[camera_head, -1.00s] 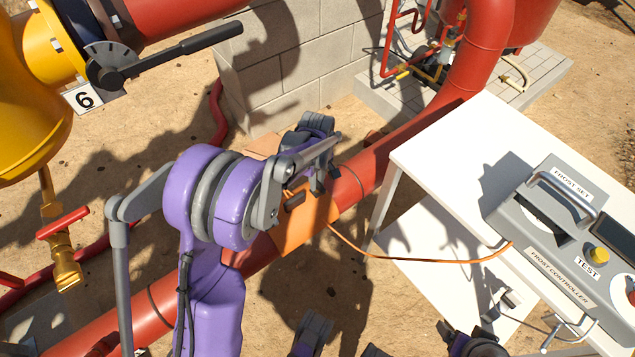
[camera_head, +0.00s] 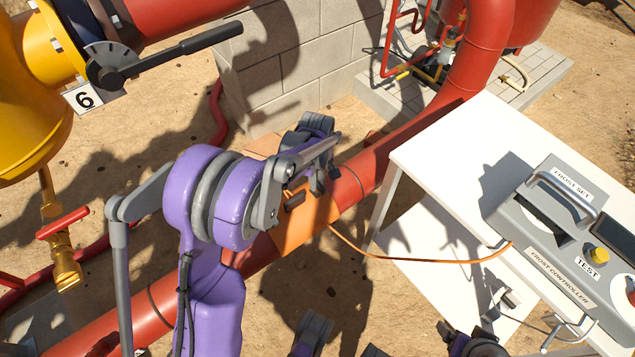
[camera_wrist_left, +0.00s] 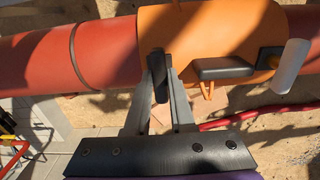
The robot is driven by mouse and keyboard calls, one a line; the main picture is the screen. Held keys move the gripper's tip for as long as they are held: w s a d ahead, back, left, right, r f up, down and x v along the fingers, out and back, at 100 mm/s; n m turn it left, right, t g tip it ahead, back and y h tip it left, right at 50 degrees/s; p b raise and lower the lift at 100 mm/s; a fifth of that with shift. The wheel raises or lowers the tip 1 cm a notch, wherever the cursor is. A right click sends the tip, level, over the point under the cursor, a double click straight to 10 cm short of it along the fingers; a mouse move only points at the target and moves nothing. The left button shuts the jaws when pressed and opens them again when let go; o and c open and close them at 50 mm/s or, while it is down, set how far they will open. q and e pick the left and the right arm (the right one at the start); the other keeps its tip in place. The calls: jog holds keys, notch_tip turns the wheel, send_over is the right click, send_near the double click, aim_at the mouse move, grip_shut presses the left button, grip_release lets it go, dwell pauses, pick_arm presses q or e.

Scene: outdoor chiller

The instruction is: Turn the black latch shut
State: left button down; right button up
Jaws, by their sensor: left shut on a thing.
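An orange jacket (camera_head: 306,231) wraps the red pipe; it also shows in the left wrist view (camera_wrist_left: 205,35). The black latch (camera_wrist_left: 159,82) is a short dark bar at the jacket's edge, between my left fingertips. It points down in the wrist picture, roughly across the pipe. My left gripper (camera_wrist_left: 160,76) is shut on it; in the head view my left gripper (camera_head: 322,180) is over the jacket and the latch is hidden. A second dark bar (camera_wrist_left: 222,69) lies on the jacket to the right. Of my right arm, only dark parts at the bottom edge may show.
The red pipe (camera_head: 380,163) runs diagonally behind my left arm. A white table (camera_head: 425,150) with a grey frost controller (camera_head: 560,262) stands right, an orange cable leading to the jacket. A block wall (camera_head: 305,60) is behind; a yellow valve body (camera_head: 35,125) is at left.

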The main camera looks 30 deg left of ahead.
pick_arm(q)
jog(key=shift+f, duration=0.15)
dwell(0.8)
jog(key=m, duration=0.4)
jog(key=shift+m, duration=0.4)
jog(key=m, duration=0.7)
jog(key=shift+m, duration=0.3)
jog(key=m, duration=0.4)
jog(key=shift+m, duration=0.3)
jog(key=c, duration=1.2)
grip_release()
jog(key=shift+m, duration=0.5)
jog(key=o, duration=1)
